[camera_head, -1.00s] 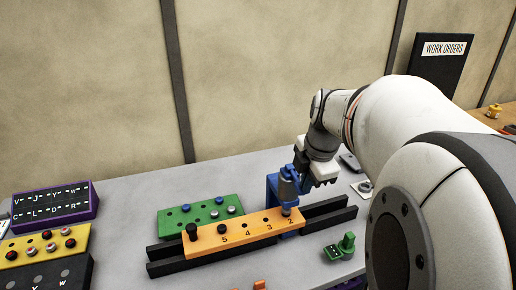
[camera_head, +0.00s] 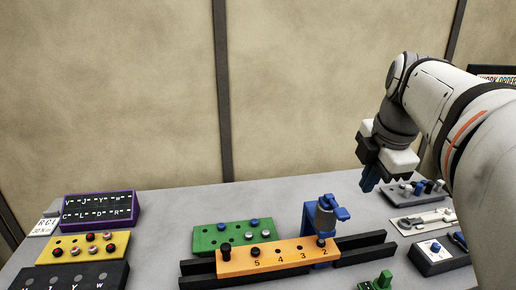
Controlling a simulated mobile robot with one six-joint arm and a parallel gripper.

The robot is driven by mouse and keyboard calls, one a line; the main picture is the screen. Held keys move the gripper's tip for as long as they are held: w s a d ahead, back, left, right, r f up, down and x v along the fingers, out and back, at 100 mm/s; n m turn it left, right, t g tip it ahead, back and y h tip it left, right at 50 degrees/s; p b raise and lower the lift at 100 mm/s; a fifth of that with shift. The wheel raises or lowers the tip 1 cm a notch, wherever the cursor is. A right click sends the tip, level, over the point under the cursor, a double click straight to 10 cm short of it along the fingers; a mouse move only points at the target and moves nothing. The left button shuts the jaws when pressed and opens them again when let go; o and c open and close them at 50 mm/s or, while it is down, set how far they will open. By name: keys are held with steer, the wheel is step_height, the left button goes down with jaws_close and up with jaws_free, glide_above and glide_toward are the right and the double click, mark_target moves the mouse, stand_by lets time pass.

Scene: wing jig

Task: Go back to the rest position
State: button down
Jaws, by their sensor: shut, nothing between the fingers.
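My gripper (camera_head: 368,184) hangs at the right of the head view, above the right part of the table. Its blue fingertips are together, with nothing seen between them. It is apart from the blue stand with a grey tool (camera_head: 325,216), which is at the orange numbered bar (camera_head: 263,262). The orange bar lies across the black rails (camera_head: 365,242), with a black knob at its left end. My arm reaches in from the right edge.
A green block with pegs (camera_head: 210,238) is behind the bar. A purple-edged panel (camera_head: 98,207), a yellow block (camera_head: 70,248) and a black lettered block are at left. A grey tray with blue-topped pegs (camera_head: 408,190) and a black box (camera_head: 432,256) are at right.

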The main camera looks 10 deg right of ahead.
steer(key=s+a+f+m, duration=0.3)
steer(key=a+f+m, duration=0.3)
steer(key=f+m, duration=0.2)
steer(key=s+a+f+m, duration=0.4)
steer(key=a+f+m, duration=0.2)
steer(key=f+m, duration=0.3)
steer(key=shift+a+m, duration=0.3)
steer(key=shift+m, duration=0.4)
